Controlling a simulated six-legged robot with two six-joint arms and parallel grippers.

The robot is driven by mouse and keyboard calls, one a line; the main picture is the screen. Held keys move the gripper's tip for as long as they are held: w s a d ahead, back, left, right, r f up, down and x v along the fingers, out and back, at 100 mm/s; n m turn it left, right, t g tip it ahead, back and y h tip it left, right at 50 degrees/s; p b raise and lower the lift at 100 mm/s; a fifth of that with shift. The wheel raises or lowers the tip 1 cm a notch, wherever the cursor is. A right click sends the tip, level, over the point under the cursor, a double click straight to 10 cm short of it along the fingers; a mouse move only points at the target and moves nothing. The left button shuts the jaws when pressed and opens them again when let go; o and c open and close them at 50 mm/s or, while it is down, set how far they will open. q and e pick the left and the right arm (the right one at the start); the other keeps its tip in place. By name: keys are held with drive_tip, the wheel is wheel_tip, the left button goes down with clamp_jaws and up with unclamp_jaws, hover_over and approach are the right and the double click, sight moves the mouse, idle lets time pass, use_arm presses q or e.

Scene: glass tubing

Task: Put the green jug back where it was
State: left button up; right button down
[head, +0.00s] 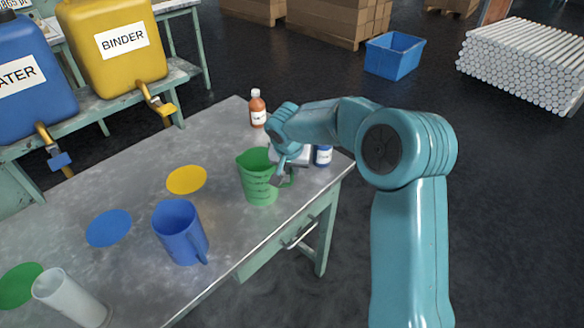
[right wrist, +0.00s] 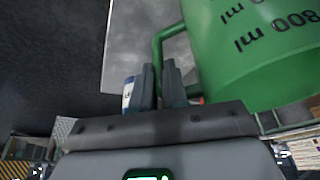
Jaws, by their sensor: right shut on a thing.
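The green jug (head: 257,180) is upright over the far right part of the grey table, near its front right edge. I cannot tell whether its base touches the table. My right gripper (head: 281,177) is shut on its handle from the right. In the right wrist view, the jug (right wrist: 255,50) fills the upper right, its handle running down to the fingers (right wrist: 165,85). A flat green disc (head: 18,284) lies at the table's left end, with no jug on it. My left gripper is out of view.
A blue jug (head: 180,233) stands between a yellow disc (head: 187,180), a blue disc (head: 109,228) and the front edge. A pale cylinder (head: 70,299) stands beside the green disc. A brown bottle (head: 258,110) and a blue-labelled bottle (head: 323,156) stand near my right gripper.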

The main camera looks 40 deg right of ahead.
drive_tip(key=shift+f, duration=0.1)
drive_tip(key=c, duration=1.6)
unclamp_jaws()
drive_tip(key=shift+f, duration=0.1)
drive_tip(key=o, duration=0.4)
drive_tip(key=shift+o, duration=0.2)
drive_tip(key=shift+a+r, duration=0.1)
drive_tip(key=shift+r, duration=0.5)
drive_tip(key=v, duration=1.1)
